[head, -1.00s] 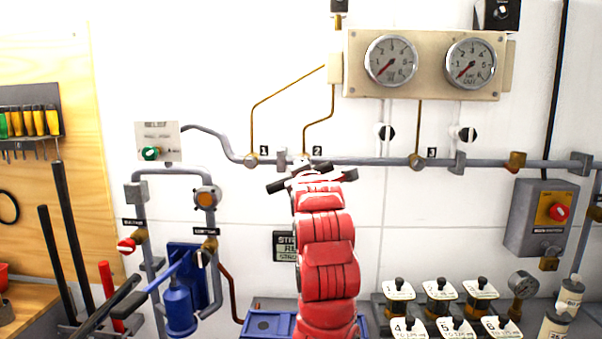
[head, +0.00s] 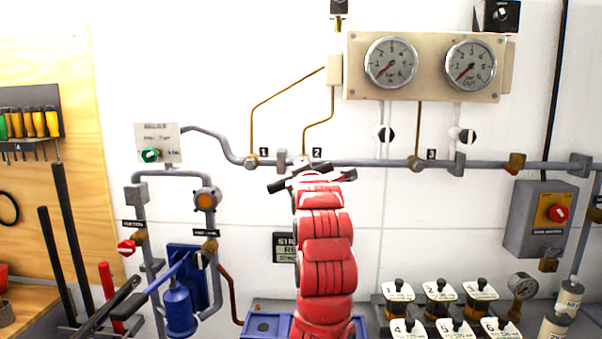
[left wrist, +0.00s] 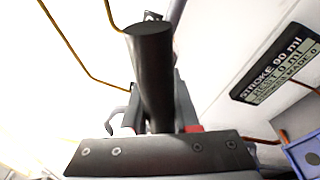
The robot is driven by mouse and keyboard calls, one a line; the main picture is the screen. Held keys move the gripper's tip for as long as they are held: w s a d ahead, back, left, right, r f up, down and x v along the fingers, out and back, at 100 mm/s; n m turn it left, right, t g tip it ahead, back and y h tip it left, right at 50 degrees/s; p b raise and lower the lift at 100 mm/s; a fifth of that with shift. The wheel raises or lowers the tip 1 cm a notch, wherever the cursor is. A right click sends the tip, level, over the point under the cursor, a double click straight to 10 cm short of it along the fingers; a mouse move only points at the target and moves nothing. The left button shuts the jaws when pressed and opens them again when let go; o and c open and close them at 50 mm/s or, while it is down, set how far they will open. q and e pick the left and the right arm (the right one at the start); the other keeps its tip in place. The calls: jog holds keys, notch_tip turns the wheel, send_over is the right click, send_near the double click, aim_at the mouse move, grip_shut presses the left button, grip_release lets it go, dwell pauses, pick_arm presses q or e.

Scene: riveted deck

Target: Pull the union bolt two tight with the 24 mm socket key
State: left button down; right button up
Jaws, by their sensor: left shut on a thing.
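My left gripper (head: 312,180), at the end of the red arm, is up at the pipe on the wall by label 2. It is shut on a dark tool, which I take to be the 24 mm socket key (left wrist: 152,75); its thick black round bar fills the middle of the left wrist view. Union bolt two (head: 304,161) sits on the grey pipe just above the gripper, mostly covered. I cannot tell whether the socket is seated on it. My right gripper is in neither view.
Union bolts one (head: 251,162) and three (head: 416,163) sit on the same pipe. Thin brass lines and a two-gauge panel (head: 425,65) are above. A stroke sign (left wrist: 280,68) and a blue tray (head: 262,324) are below. A blue pump (head: 179,305) stands left, numbered blocks (head: 440,290) right.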

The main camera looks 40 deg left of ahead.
pick_arm(q)
jog(key=shift+w+a, duration=0.3)
jog(key=shift+w, duration=0.15)
dwell(0.3)
jog(key=shift+f+m+b, duration=0.1)
jog(key=shift+m+b, duration=0.2)
jog(key=shift+m, duration=0.2)
jog(key=shift+b, duration=0.3)
dwell(0.4)
jog(key=shift+s+d, duration=0.1)
jog(key=shift+s+a+b+v, duration=0.1)
jog(key=shift+b+v, duration=0.25)
jog(key=shift+v, duration=0.55)
jog(key=shift+s+a+b+v, duration=0.1)
jog(key=shift+b+v, duration=0.3)
jog(key=shift+v, duration=0.45)
jog(key=shift+s+a+b+v, duration=0.15)
jog(key=shift+b+v, duration=0.2)
jog(key=shift+v, duration=0.55)
